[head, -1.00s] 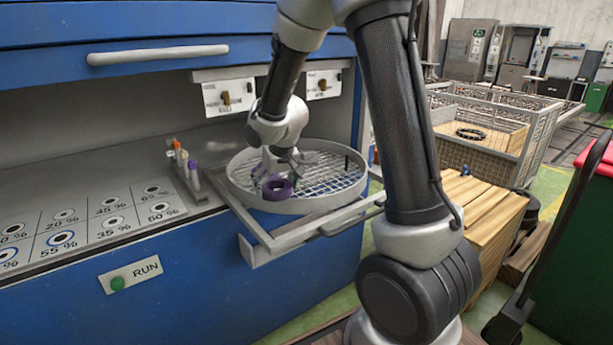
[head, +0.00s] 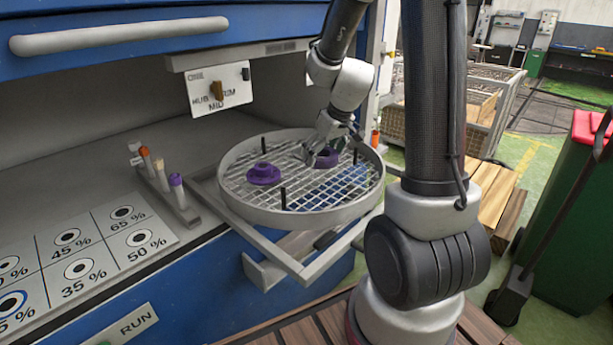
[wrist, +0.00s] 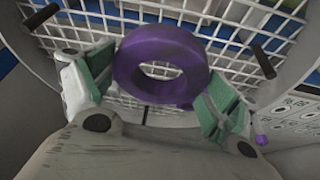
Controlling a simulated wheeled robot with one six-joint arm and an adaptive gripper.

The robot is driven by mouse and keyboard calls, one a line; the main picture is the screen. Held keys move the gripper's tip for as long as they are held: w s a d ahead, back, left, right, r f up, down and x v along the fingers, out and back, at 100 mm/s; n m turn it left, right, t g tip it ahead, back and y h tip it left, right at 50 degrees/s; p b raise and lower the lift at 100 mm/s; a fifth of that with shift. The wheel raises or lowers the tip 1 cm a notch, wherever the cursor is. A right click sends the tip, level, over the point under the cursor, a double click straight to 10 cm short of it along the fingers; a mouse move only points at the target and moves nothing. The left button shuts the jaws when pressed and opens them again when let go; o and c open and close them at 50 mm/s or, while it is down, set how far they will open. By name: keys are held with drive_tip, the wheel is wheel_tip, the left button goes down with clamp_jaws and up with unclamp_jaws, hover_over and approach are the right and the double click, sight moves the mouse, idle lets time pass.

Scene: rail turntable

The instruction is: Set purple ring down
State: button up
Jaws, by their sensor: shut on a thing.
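My gripper (head: 327,150) is over the far right part of a round tray (head: 228,203) with a white mesh floor. It is shut on a purple ring (wrist: 128,65), which sits between the green finger pads in the wrist view. In the head view the held purple ring (head: 327,160) is partly covered by the fingers. It is close to the mesh; I cannot tell whether it touches. A second purple piece (head: 263,174), with a raised middle, rests on the mesh to the left, apart from my gripper.
Dark upright pegs (head: 283,197) stand in the tray. A rack of capped tubes (head: 177,190) stands left of it, beside a panel of percentage markings (head: 78,268). A knob plate (head: 218,91) hangs behind. Bare mesh lies at the tray's front.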

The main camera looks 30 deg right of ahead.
sight(332, 155)
drive_tip(key=shift+s+d+r+n+y, duration=0.3)
drive_tip(key=shift+s+d+r+n, duration=0.45)
drive_tip(key=shift+s+d+n, duration=0.3)
wheel_tip(332, 155, down, 10)
drive_tip(key=shift+r, duration=0.2)
drive_tip(key=o, duration=1.1)
drive_tip(key=shift+f, duration=0.1)
